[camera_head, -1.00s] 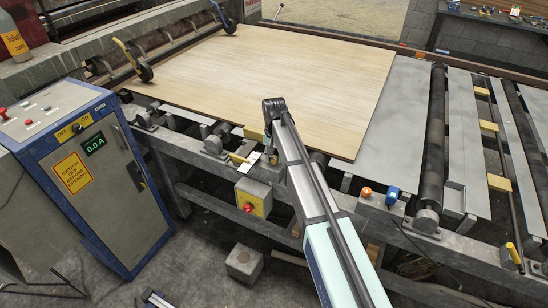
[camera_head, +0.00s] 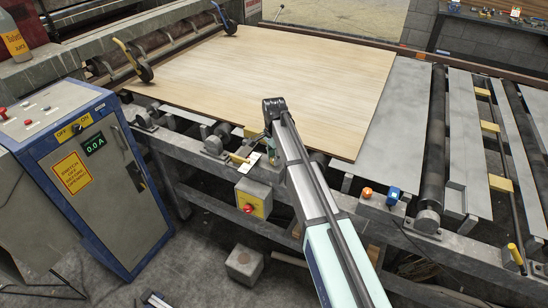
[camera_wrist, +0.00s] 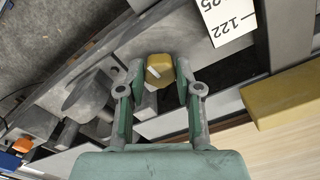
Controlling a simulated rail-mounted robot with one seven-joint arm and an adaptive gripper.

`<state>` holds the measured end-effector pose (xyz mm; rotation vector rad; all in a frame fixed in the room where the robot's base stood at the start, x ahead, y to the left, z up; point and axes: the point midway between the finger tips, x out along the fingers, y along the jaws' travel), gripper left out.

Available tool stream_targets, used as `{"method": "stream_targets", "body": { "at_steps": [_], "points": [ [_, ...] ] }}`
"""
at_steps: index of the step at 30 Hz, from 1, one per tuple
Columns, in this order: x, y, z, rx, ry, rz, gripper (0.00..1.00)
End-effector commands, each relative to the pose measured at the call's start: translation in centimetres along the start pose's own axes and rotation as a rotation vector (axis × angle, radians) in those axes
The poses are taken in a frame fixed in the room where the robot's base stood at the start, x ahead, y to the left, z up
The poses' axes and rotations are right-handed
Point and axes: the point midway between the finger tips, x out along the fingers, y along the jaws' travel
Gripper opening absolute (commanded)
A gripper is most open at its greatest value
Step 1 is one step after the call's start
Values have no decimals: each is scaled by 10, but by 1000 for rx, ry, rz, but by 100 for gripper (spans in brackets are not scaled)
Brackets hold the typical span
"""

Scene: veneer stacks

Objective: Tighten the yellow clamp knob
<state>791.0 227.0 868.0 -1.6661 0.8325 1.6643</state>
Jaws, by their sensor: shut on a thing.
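The yellow clamp knob (camera_wrist: 153,73) is a small faceted piece near the middle of the wrist view. My gripper (camera_wrist: 158,78) has one finger on each side of it, the tips closed against its sides. In the head view my gripper (camera_head: 271,152) points down at the near edge of the machine frame. There the arm and fingers hide the knob, and its turn angle cannot be told.
A white scale strip (camera_wrist: 228,18) marked 122 and a yellow block (camera_wrist: 285,97) lie close beside the fingers. A wide wood veneer sheet (camera_head: 260,70) covers the bed behind. A blue control cabinet (camera_head: 100,180) stands at left; a switch box (camera_head: 254,197) hangs below.

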Motion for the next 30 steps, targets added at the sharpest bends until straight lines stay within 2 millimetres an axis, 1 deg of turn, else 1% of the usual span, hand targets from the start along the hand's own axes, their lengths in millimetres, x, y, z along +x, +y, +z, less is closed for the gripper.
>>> {"method": "stream_targets", "body": {
  "at_steps": [3,9,26,27,28,30],
  "points": [
    [1,1,1,64,-2,4,0],
    [1,1,1,136,-2,4,0],
    [1,1,1,166,-2,4,0],
    [1,1,1,166,-2,4,48],
    [1,1,1,165,-2,4,59],
    [1,1,0,165,-2,3,60]
  ]
}}
